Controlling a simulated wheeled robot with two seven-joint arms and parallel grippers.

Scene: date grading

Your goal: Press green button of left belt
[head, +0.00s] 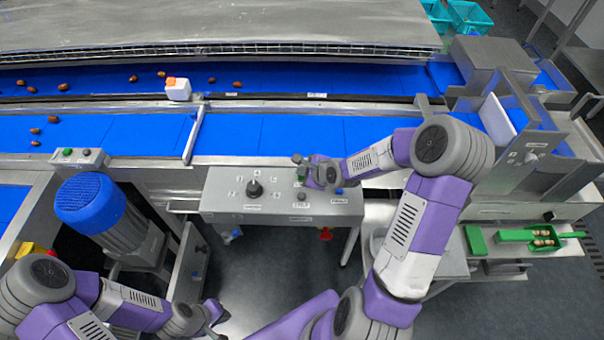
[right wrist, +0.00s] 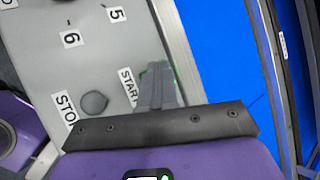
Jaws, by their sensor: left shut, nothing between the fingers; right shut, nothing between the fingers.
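A grey control panel (head: 225,195) stands in front of the blue belts, with a black selector knob (head: 254,188) among number labels. In the right wrist view, the panel's START label (right wrist: 128,86) is beside a green button (right wrist: 172,70), mostly hidden behind my right gripper (right wrist: 158,78). The fingers are shut and empty, over the button; I cannot tell whether they touch it. In the head view my right gripper (head: 299,161) is at the panel's back right. My left gripper (head: 214,310) is shut and empty, low over the floor at bottom left.
A grey STOP button (right wrist: 94,103) sits near START. A small box with another green button (head: 68,152) stands at left beside a blue motor (head: 98,205). Dates (head: 63,86) and a white orange-topped object (head: 178,90) are on the rear belt. A green tray (head: 515,236) lies at right.

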